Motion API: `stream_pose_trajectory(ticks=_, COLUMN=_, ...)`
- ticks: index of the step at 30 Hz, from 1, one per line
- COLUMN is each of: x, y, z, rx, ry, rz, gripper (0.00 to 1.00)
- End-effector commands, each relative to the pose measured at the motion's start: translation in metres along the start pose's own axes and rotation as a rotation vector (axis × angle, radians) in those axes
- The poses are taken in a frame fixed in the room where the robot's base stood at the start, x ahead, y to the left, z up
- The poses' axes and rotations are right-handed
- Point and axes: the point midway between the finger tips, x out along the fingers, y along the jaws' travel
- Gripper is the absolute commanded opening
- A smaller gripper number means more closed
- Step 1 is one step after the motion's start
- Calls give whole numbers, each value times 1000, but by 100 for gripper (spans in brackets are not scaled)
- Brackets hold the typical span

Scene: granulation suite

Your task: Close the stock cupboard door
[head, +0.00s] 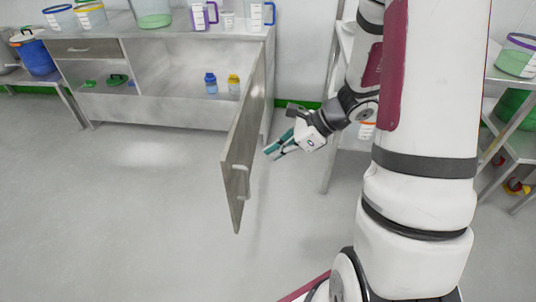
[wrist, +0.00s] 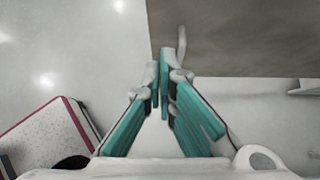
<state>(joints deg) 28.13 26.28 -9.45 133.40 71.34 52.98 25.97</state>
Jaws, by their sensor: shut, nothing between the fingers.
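The stock cupboard door (head: 240,150) is a grey panel standing wide open, swung out from the right side of the cupboard (head: 165,112). Its pale bar handle (head: 238,183) is near its free edge. My gripper (head: 268,153) is to the right of the door, with teal fingers shut and empty. In the wrist view the door (wrist: 240,38) fills the upper right, with its handle (wrist: 182,42) just beyond the fingertips (wrist: 164,55). I cannot tell whether the fingertips touch the door.
Inside the cupboard stand a blue bottle (head: 211,83) and a yellow-capped bottle (head: 234,84). Jugs and containers, including a purple-handled jug (head: 200,14), stand on top. A metal rack (head: 334,95) stands right of the cupboard. The floor (head: 130,210) in front is clear.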

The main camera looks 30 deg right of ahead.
Motion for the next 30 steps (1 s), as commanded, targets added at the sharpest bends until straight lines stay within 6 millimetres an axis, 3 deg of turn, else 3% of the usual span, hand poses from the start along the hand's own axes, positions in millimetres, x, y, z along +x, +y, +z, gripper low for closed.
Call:
stream_pose_trajectory(ticks=6, x=47, y=1, z=-2, rx=0, ry=0, rz=6, gripper=0)
stream_pose_trajectory(ticks=12, x=81, y=1, z=3, rx=-4, ry=0, rz=4, gripper=0)
stream_pose_trajectory(ticks=19, x=98, y=1, z=24, rx=-5, ry=1, rz=3, gripper=0)
stream_pose_trajectory(ticks=30, x=102, y=1, z=28, rx=-2, ry=1, rz=1, gripper=0)
